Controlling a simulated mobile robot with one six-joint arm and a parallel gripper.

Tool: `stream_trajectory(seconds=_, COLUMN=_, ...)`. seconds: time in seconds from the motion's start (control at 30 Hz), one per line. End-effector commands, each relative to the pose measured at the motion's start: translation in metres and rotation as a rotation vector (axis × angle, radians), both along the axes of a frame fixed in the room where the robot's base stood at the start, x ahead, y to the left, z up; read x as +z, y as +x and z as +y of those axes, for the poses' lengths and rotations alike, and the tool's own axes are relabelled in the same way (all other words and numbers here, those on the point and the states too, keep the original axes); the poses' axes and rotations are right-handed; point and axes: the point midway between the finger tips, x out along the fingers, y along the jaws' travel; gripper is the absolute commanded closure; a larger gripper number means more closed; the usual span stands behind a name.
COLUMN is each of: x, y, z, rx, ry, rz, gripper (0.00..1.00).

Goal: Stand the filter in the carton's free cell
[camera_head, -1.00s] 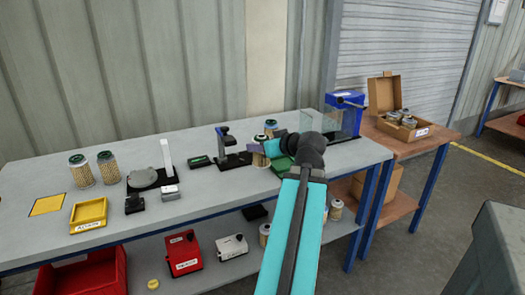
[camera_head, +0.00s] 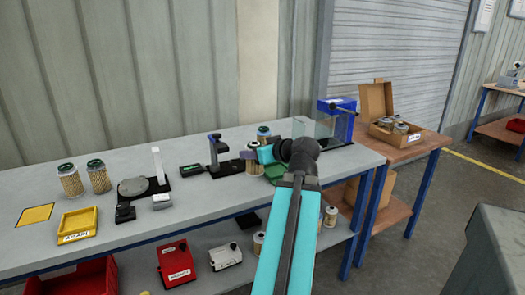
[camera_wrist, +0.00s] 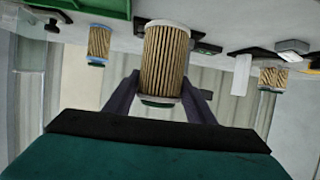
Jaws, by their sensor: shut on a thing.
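My gripper (camera_wrist: 160,90) is shut on a filter (camera_wrist: 165,55), a pleated tan cylinder with a pale rim at one end and a green cap at the other. The dark fingers press on its two sides in the wrist view, which looks upside down. The open carton (camera_head: 381,134) stands on the wooden side table at right, lid up. Several filters (camera_head: 399,127) are inside it; its free cell cannot be made out.
A blue-capped filter (camera_head: 264,131) stands behind my gripper. A black stand (camera_head: 214,150), a clear-and-blue device (camera_head: 341,118) and a green item (camera_head: 274,173) are close by. Two green-capped filters (camera_head: 70,182) and a yellow tray (camera_head: 77,224) are at left.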

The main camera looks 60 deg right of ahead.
Motion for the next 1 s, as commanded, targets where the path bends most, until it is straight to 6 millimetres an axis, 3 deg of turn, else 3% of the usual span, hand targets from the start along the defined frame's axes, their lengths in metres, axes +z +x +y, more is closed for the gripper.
stream_trajectory(seconds=0.27, x=0.014, y=0.000, z=0.000, rx=0.000, ry=0.000, rz=-0.001, gripper=0.78)
stream_trajectory(seconds=0.8, x=0.085, y=0.000, z=0.000, rx=0.000, ry=0.000, rz=-0.001, gripper=0.78)
stream_trajectory(seconds=1.0, x=0.100, y=0.000, z=0.000, rx=0.000, ry=0.000, rz=-0.001, gripper=0.78)
